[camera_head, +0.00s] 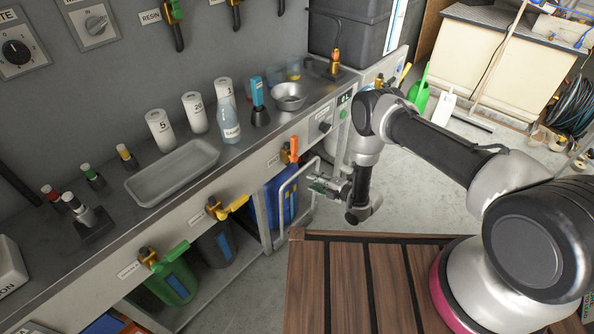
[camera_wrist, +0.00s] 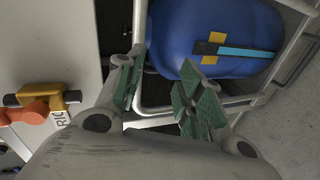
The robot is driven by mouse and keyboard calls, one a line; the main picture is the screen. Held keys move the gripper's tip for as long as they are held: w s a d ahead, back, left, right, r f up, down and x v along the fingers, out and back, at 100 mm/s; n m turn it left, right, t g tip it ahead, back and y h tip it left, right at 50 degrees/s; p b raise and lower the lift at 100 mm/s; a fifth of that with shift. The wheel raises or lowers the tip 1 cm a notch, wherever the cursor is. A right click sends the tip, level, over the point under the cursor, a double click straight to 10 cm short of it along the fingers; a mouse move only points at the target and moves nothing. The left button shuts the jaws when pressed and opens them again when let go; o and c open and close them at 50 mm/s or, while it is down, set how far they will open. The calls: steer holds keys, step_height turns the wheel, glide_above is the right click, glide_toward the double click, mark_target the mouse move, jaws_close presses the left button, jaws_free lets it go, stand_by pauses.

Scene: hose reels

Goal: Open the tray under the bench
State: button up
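A pale tubular metal frame (camera_head: 281,208), which looks like the tray's front, stands under the bench around a blue container (camera_head: 288,192). In the wrist view the same frame (camera_wrist: 141,38) has a rounded corner, with the blue container (camera_wrist: 205,35) behind it. My gripper (camera_head: 322,185) is beside the frame, under the bench's front edge. In the wrist view its green-padded fingers (camera_wrist: 158,90) are spread apart, with the frame's corner showing between them. I cannot tell whether either finger touches the tube. How far out the tray stands is unclear.
The bench (camera_head: 250,172) carries bottles, a bowl and a shallow grey basin (camera_head: 172,172). Valves with orange, yellow and green handles stick out from its front; the orange one (camera_wrist: 36,110) is left of my gripper. A slatted wooden surface (camera_head: 345,285) is in front. Floor is open at right.

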mark_target(301, 169)
steer(key=shift+n+t+y, duration=0.4)
steer(key=shift+n, duration=0.5)
steer(key=w+a, duration=0.1)
steer(key=a, duration=0.1)
steer(key=w+a, duration=0.4)
steer(key=shift+a+r, duration=0.2)
steer(key=shift+r, duration=0.2)
jaws_close()
